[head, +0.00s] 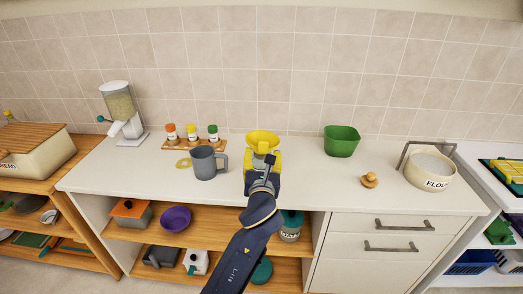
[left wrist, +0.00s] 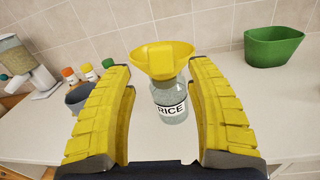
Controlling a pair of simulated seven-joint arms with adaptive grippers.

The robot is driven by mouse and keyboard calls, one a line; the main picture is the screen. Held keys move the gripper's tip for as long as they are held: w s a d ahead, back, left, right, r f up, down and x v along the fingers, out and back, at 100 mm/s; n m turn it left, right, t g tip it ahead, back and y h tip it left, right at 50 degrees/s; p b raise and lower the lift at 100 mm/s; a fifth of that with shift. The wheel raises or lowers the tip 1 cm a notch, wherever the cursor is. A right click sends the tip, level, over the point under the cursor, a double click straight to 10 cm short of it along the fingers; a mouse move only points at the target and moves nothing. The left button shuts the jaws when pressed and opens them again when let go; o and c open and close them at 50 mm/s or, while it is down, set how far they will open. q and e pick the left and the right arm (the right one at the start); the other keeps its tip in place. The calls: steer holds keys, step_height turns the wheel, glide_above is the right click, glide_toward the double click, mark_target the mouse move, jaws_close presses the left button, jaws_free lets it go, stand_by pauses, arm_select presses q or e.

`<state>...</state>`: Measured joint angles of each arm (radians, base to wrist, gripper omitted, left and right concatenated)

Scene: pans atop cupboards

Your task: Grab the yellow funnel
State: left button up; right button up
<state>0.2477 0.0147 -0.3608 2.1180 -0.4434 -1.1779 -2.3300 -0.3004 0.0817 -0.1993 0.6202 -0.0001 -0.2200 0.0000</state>
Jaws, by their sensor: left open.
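The yellow funnel (head: 262,138) sits on top of a glass jar at the middle of the white counter in the head view. In the left wrist view the funnel (left wrist: 162,60) rests upright in the mouth of the jar labelled RICE (left wrist: 171,102). My left gripper (head: 262,162) is in front of the jar and hides most of it in the head view. In the left wrist view its yellow fingers (left wrist: 163,110) are open and empty, one on each side of the picture, with the funnel and jar beyond and between them. My right gripper is not in view.
A grey mug (head: 205,163) stands left of the jar, with spice jars (head: 192,134) on a wooden rack behind. A green container (head: 341,141) stands to the right. A flour pot (head: 430,170) is at the right end.

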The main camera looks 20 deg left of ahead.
mark_target(263, 149)
arm_select(q)
steer(key=shift+x, duration=2.45)
steer(key=shift+o, duration=0.2)
steer(key=shift+d, duration=0.1)
jaws_close()
